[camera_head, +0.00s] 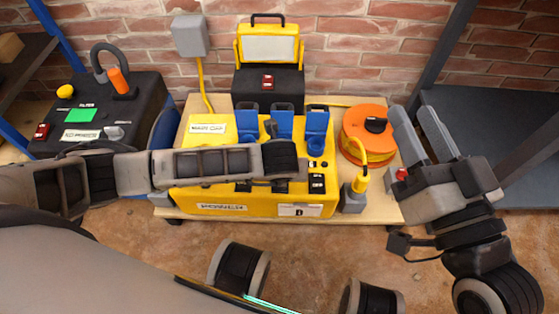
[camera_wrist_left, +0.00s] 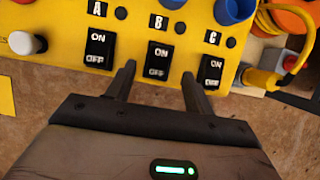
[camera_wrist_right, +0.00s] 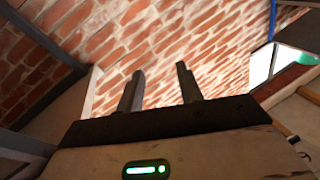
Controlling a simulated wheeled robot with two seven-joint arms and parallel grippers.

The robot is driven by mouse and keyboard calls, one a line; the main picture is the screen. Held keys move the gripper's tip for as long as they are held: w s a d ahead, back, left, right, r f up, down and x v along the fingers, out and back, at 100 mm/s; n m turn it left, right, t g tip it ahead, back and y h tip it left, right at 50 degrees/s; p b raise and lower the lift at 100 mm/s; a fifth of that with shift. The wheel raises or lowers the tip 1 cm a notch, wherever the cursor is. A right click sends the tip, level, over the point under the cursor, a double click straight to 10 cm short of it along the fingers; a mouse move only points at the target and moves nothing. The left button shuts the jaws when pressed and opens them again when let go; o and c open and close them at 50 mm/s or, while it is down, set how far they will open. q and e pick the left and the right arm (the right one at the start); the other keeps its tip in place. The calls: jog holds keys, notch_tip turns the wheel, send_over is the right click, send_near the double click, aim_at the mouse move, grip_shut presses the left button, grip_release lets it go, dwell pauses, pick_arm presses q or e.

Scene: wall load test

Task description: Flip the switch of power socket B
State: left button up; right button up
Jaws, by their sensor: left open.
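The yellow power box (camera_head: 262,206) stands on a light wooden bench, with blue-lidded sockets on top. In the left wrist view, the black ON/OFF switch under label B (camera_wrist_left: 158,61) lies between the switch under label A (camera_wrist_left: 98,48) and the one under C (camera_wrist_left: 211,72). I cannot tell its position. My left gripper (camera_wrist_left: 159,70) is open and empty, its fingertips on either side of switch B; contact is unclear. In the head view my left arm covers part of the switch row. My right gripper (camera_head: 418,106) is open and empty, right of the bench.
An orange cable reel (camera_head: 367,133) and a grey plug with a yellow cable (camera_head: 354,193) stand right of the box. A work lamp (camera_head: 268,52) stands behind. A black case (camera_head: 96,112) is at left. A dark shelf (camera_head: 500,130) is at right.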

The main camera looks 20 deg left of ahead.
pick_arm(q)
jog(key=p+v, duration=0.3)
jog(key=v, duration=0.8)
jog(key=shift+p, duration=0.3)
pick_arm(e)
jog(key=shift+s+a+f+m+g+h, duration=0.1)
jog(key=shift+s+f+m+g+h, duration=0.2)
jog(key=shift+f+g, duration=0.35)
jog(key=shift+s+f+m+g+h, duration=0.15)
jog(key=shift+s+f+g+h, duration=0.2)
jog(key=shift+f, duration=0.4)
jog(key=shift+s+a+f+m+g+h, duration=0.15)
jog(key=shift+s+f+m+g, duration=0.15)
jog(key=shift+f+g, duration=0.35)
jog(key=shift+d, duration=0.1)
